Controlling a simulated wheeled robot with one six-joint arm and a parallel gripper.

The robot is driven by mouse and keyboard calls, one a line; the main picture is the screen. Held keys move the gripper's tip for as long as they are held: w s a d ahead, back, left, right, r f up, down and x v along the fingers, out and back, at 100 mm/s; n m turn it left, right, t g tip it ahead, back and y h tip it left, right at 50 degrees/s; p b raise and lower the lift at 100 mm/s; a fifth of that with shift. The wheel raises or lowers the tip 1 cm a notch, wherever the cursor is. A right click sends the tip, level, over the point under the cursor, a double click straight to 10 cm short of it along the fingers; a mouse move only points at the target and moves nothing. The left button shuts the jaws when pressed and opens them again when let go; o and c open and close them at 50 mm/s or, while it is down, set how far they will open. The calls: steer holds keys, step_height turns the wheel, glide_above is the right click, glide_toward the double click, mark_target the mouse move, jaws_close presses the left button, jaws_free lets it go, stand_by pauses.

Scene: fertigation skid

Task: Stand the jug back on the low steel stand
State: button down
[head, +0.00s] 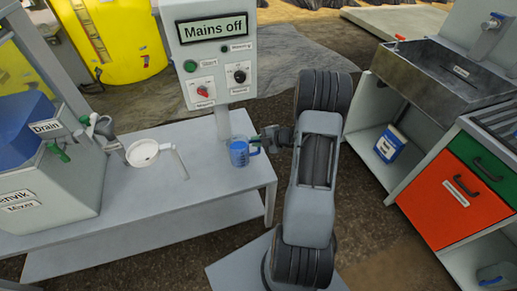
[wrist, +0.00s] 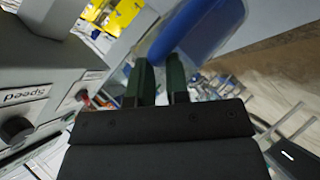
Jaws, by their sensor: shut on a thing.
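The blue jug (head: 238,154) is at the right end of the low steel stand (head: 215,200), with its handle toward my gripper. It looks upright; I cannot tell whether its base touches the top. My gripper (head: 267,146) comes in from the right and is shut on the jug at its handle side. In the wrist view, the dark green fingers (wrist: 161,82) are close together, and the blurred blue jug (wrist: 205,25) fills the top beyond them. The exact grip on the handle is hidden.
A white round dish (head: 142,152) and a thin bent pipe (head: 181,164) are on the stand left of the jug. The grey mixer (head: 60,195) stands farther left. A control panel reading "Mains off" (head: 212,60) rises behind. A sink cabinet (head: 435,75) is at right.

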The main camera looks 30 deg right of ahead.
mark_target(259, 152)
steer(key=shift+w+d+f, duration=0.3)
steer(key=shift+d+f, duration=0.05)
steer(key=shift+f, duration=0.2)
steer(key=shift+w+d+f, duration=0.3)
steer(key=shift+d+f, duration=0.05)
steer(key=shift+f, duration=0.15)
steer(key=shift+w+d+f+b, duration=0.15)
steer(key=shift+f+b, duration=0.45)
steer(key=shift+f, duration=1.3)
steer(key=c, duration=1.1)
jaws_free()
